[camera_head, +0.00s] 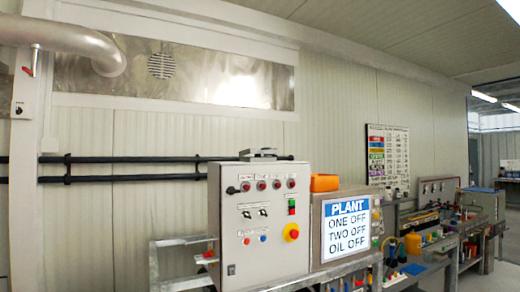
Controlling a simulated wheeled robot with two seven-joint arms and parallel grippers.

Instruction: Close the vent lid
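No part is plainly a vent lid. A round slotted vent grille (161,65) sits in the shiny metal wall panel at the upper left. I cannot tell whether it has a lid. A thick grey duct (75,38) bends into the same panel to its left. A small flat grey metal piece (258,154) lies on top of the grey control box (262,225); its exact nature is too small to tell. Neither of my grippers shows in the head view.
A sign reading PLANT (346,228) stands right of the control box, with an orange container (325,183) above it. Black pipes (120,178) run along the wall. A cluttered workbench (440,240) extends right. A red-handled lever (33,60) is beside the duct.

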